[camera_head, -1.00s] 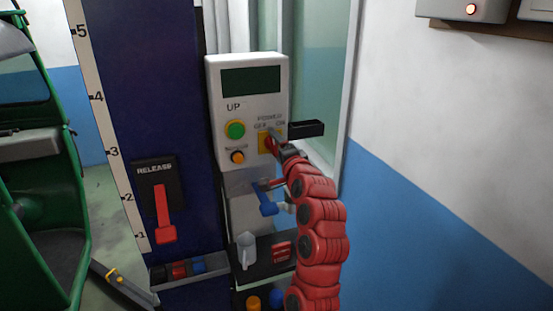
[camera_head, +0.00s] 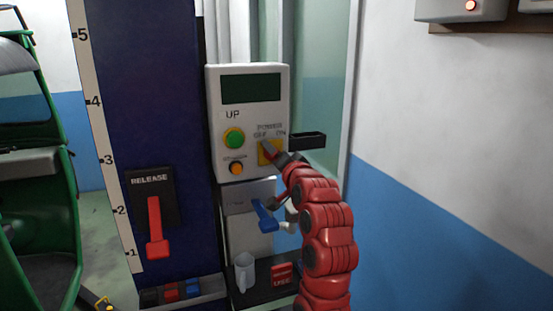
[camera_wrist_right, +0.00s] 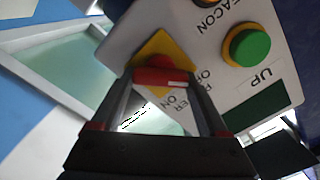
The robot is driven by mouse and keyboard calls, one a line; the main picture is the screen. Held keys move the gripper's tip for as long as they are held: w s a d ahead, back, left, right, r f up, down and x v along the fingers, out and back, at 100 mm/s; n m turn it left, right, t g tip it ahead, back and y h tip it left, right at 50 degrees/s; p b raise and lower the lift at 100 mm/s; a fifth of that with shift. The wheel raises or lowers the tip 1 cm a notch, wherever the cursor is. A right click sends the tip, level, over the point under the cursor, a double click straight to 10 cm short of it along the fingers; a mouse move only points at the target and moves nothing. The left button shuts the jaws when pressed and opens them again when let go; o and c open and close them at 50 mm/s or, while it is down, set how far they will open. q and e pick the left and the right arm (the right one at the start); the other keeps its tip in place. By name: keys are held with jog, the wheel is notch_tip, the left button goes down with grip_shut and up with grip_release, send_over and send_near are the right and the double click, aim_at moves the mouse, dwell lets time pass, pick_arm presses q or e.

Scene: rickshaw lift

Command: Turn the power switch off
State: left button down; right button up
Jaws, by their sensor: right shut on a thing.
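The white control box (camera_head: 246,172) carries the power switch, a red knob on a yellow plate (camera_head: 275,157) marked OFF and ON. The right wrist view shows the red knob (camera_wrist_right: 160,78) between my fingers, on its yellow plate (camera_wrist_right: 172,46). My right gripper (camera_head: 271,149) reaches in from the lower right and is shut on the knob. In the head view my gripper hides most of the knob. I cannot tell its exact angle against the labels. My left gripper is not in view.
A green UP button (camera_head: 234,138) and an orange button (camera_head: 236,169) sit left of the switch. A red RELEASE lever (camera_head: 155,230) is on the blue column (camera_head: 150,110).

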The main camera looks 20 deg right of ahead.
jog(key=shift+f, duration=0.1)
jog(key=o, duration=1.2)
jog(key=shift+o, duration=0.2)
jog(key=shift+s, duration=0.1)
jog(key=s+b, duration=0.2)
jog(key=s, duration=0.9)
jog(key=shift+s+d, duration=0.2)
jog(key=shift+s, duration=0.2)
